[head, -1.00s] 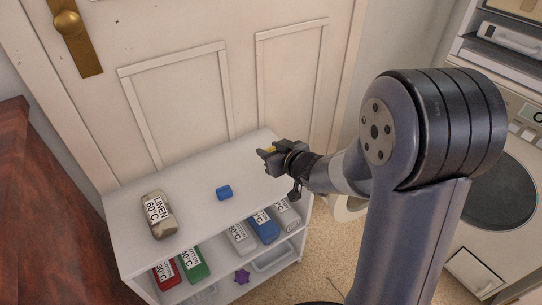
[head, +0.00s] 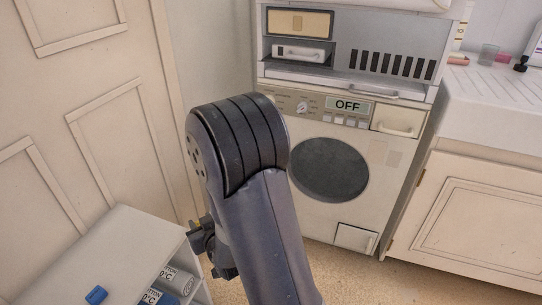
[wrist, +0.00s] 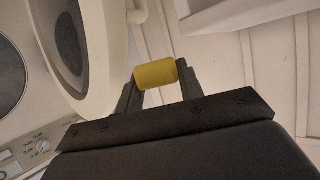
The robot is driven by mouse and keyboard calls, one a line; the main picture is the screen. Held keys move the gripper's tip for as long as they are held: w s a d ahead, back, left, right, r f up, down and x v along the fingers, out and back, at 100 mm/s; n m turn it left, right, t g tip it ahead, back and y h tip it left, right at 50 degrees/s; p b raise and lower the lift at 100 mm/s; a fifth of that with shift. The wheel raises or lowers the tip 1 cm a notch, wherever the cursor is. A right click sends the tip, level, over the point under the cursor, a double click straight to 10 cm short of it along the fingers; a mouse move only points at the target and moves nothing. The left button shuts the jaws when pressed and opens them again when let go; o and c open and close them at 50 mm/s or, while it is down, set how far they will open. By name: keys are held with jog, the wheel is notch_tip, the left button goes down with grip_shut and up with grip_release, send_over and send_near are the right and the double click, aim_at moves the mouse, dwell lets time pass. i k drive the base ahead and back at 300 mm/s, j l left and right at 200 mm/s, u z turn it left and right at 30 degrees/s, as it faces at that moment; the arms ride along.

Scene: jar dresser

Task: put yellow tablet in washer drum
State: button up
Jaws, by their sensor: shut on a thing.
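The yellow tablet (wrist: 156,74) is clamped between the two fingers of my gripper (wrist: 158,85) in the wrist view. In the head view my gripper (head: 200,236) is mostly hidden behind my arm, left of it, near the shelf, with a small bit of yellow showing. The washer (head: 350,150) stands ahead, right of my arm, with its display reading OFF.
A white shelf (head: 125,240) at lower left holds a blue tablet (head: 96,295) on top and labelled bottles (head: 176,278) below. A counter with a cabinet (head: 470,215) stands right of the washer. Bare floor (head: 350,275) lies before the washer.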

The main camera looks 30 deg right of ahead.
aim_at(326, 186)
jog(key=z, duration=1.2)
